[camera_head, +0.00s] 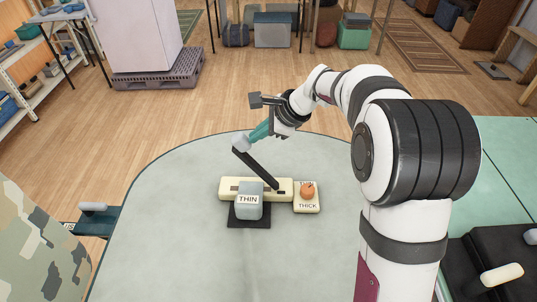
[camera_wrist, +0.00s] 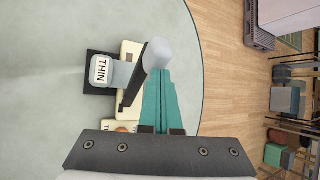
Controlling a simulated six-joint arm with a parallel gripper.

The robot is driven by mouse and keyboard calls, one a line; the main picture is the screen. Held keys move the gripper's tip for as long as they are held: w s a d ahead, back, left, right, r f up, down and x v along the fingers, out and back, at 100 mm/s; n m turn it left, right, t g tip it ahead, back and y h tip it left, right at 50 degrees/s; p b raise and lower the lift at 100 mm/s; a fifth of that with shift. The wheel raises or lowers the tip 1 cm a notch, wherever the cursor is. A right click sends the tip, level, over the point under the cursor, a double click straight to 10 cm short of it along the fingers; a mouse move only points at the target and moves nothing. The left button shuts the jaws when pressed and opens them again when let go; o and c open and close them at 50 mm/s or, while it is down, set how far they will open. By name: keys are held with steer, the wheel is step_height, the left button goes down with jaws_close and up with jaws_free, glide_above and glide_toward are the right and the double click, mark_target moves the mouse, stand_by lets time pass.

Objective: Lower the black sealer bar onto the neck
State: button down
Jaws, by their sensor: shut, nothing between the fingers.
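The black sealer bar (camera_head: 256,168) is raised at a slant over the cream sealer base (camera_head: 227,190), its free end up at the left. A pale grey knob (camera_head: 240,139) sits on that free end. My gripper (camera_head: 254,136) has its teal fingers shut beside the knob, holding nothing. In the wrist view the fingertips (camera_wrist: 157,75) overlap the knob (camera_wrist: 157,52); I cannot tell whether they touch. A grey bag labelled THIN (camera_head: 248,205) stands on a black pad (camera_head: 249,223) in front of the base.
A cream block labelled THICK (camera_head: 307,206) with an orange knob (camera_head: 307,188) adjoins the base on the right. The grey-green table (camera_head: 165,220) is clear to the left. A camouflage-patterned thing (camera_head: 35,245) stands beyond the left table edge.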

mark_target(244, 138)
steer(key=shift+a+f, duration=0.25)
steer(key=shift+a, duration=0.5)
steer(key=shift+a+f, duration=0.25)
steer(key=shift+a, duration=0.5)
steer(key=shift+a+f, duration=0.45)
steer(key=shift+a, duration=0.25)
steer(key=shift+a+f, duration=0.45)
steer(key=shift+a, duration=0.25)
steer(key=shift+a+f, duration=0.45)
steer(key=shift+a, duration=0.25)
steer(key=shift+f, duration=0.1)
steer(key=shift+a+f, duration=1.7)
steer(key=shift+f, duration=0.05)
